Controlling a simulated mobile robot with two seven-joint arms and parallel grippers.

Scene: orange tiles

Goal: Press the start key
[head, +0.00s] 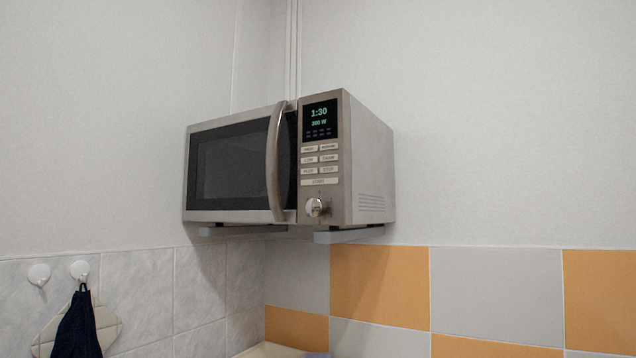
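A silver microwave (367,160) is mounted in the corner on grey supports, with its door shut. Its display (320,120) reads 1:30 with a smaller wattage line below. Under the display are several rows of small keys, and below them a wide start key (319,182) whose label is small and hard to read. A round knob (316,207) sits below the start key. Neither of my grippers is in the head view.
A vertical door handle (275,160) stands out left of the key panel. Grey supports (348,235) stick out under the microwave. A dark cloth (77,328) hangs from a white hook (79,269) at lower left. The space before the panel looks clear.

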